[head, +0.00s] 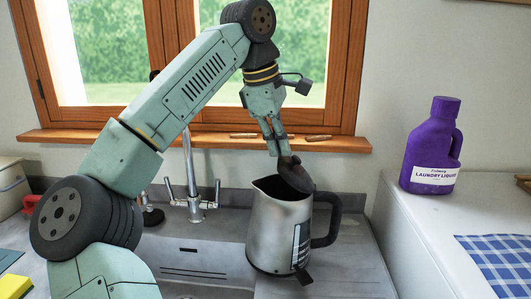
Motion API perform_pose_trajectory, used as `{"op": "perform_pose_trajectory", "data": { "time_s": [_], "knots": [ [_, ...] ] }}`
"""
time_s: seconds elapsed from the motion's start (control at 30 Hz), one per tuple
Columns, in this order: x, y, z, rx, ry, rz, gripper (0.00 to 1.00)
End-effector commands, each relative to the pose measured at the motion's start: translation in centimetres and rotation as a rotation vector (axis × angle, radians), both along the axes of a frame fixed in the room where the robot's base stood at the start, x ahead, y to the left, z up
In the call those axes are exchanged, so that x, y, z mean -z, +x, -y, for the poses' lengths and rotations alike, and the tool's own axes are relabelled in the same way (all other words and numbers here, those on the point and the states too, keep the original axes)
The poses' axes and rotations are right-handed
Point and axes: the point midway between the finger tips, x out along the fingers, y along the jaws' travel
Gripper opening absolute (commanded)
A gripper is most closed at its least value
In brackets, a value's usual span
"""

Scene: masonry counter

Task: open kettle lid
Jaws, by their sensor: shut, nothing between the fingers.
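A brushed-metal kettle (275,229) with a dark handle on its right stands upright on the grey counter. Its dark lid (295,175) is tilted up at the handle side, and the kettle's mouth shows open on the spout side. My gripper (277,150) points down just above the lid. It is shut with nothing in it. The fingertips are at the lid's upper edge, and I cannot tell whether they touch it. The kettle's inside is mostly hidden.
A tap (193,190) stands behind and left of the kettle. A purple laundry bottle (431,150) stands on a white surface to the right, near a blue checked cloth (495,265). A wooden window sill (215,142) runs behind. The counter right of the kettle is clear.

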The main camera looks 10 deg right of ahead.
Motion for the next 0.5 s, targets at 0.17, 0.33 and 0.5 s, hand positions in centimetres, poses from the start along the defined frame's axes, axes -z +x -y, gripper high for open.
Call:
{"op": "perform_pose_trajectory", "data": {
  "time_s": [0.17,0.33,0.5],
  "knots": [
    [-1.0,-0.4,1.8,0.004,0.001,0.001,0.00],
    [-1.5,-0.7,3.4,0.002,0.002,0.000,0.00],
    [-1.7,-0.8,4.2,0.002,0.001,0.000,0.00]
  ]
}}
